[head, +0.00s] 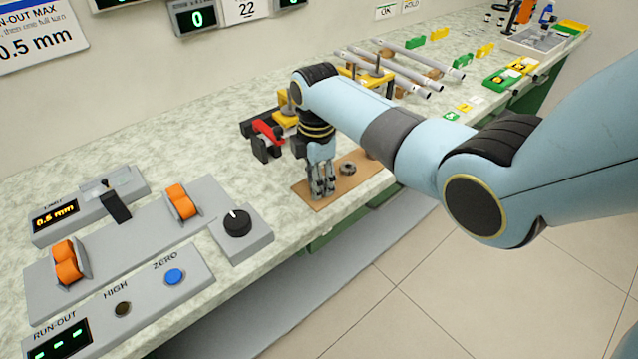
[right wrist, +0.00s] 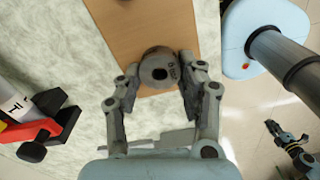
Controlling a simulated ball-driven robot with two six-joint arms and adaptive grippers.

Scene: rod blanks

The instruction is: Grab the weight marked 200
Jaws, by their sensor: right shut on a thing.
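In the right wrist view a round grey metal weight (right wrist: 160,68) with a dark hole sits between the fingertips of my right gripper (right wrist: 159,78), over a brown wooden board (right wrist: 130,25). Dark marks show on its top, but I cannot read them surely. In the head view my right gripper (head: 322,188) points down at the board (head: 304,192), shut on the weight, which its fingers mostly hide. Another grey round weight (head: 347,168) stands on the board just right of the fingers. My left gripper (right wrist: 297,150) seems to show small at the lower right of the right wrist view; its opening is unclear.
A red and black clamp-like device (head: 266,138) stands left of the gripper. A grey control panel with a black knob (head: 237,223) and orange rollers (head: 181,201) fills the bench's near left. Metal rods (head: 405,72) lie farther back. The bench's front edge is close to the board.

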